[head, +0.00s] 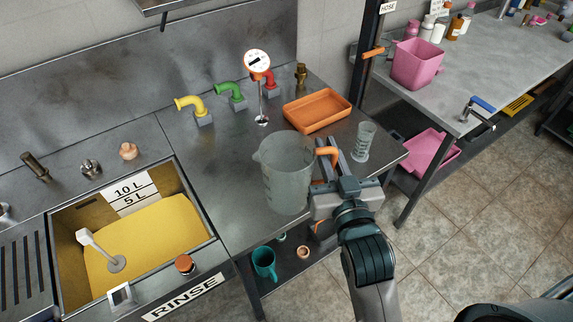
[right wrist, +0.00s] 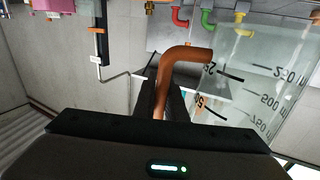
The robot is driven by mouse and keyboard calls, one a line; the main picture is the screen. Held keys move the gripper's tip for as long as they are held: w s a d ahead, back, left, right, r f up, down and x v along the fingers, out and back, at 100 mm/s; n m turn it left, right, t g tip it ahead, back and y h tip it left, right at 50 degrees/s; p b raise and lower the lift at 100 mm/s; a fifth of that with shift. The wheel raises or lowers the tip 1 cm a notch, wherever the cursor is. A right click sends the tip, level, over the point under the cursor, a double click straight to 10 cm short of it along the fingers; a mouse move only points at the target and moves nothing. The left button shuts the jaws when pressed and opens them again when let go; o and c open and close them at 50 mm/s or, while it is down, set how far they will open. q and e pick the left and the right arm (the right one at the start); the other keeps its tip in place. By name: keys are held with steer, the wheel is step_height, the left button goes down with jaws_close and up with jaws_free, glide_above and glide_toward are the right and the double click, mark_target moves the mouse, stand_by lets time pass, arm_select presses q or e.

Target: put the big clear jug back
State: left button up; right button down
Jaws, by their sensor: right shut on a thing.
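The big clear jug (head: 285,178) is upright at the front edge of the steel counter, right of the sink. I cannot tell whether its base touches the counter. My right gripper (head: 334,168) is shut on its orange handle (head: 328,152), on the jug's right side. In the right wrist view the handle (right wrist: 172,72) passes between the dark fingers, and the jug's wall (right wrist: 265,85) with black volume marks fills the right. A small clear measuring cup (head: 364,142) stands just right of the gripper. My left gripper is not in view.
An orange tray (head: 317,110) lies behind the jug. Yellow (head: 190,104), green (head: 230,91) and red (head: 269,80) taps line the back. A sink of yellow liquid (head: 150,245) is at left. A teal mug (head: 264,262) is on the lower shelf. Counter left of the jug is clear.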

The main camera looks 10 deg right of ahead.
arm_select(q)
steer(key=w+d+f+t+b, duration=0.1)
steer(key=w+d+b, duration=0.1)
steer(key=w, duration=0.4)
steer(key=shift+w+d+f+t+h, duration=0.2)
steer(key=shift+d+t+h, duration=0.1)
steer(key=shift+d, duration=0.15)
arm_select(e)
steer(key=w+a+f, duration=0.2)
steer(key=w+f, duration=0.4)
steer(key=w, duration=0.5)
steer(key=shift+a+f, duration=0.35)
steer(key=shift+a, duration=0.05)
step_height(320, 180, down, 4)
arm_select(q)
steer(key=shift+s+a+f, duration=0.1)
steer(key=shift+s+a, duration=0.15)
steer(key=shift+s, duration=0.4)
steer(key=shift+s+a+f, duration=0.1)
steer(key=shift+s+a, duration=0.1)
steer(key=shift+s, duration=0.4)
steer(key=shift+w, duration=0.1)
